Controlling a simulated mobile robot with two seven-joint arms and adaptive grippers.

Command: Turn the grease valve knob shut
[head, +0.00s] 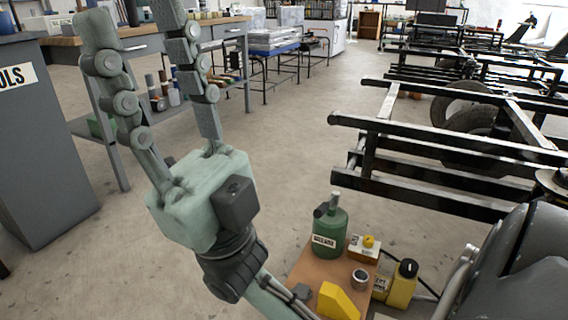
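A green canister (331,230) with a white label, its lettering too small to read surely, stands on an orange-brown board (305,265) at the bottom centre. A grey fitting (325,205) sits on its top. Beside it is a small labelled box with a round yellow knob (369,241). I cannot tell which part is the grease valve knob or how far it is turned. My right gripper (133,28), its arm rising from the bottom, is open and empty. Its fingers point up and away, left of the canister and apart from it. My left gripper is not in view.
A yellow bottle with a black cap (402,284), a small metal cup (360,279) and a yellow block (338,302) crowd the canister. Black frame rails (440,140) extend at right. A grey tool cabinet (45,140) stands at left. The floor between is clear.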

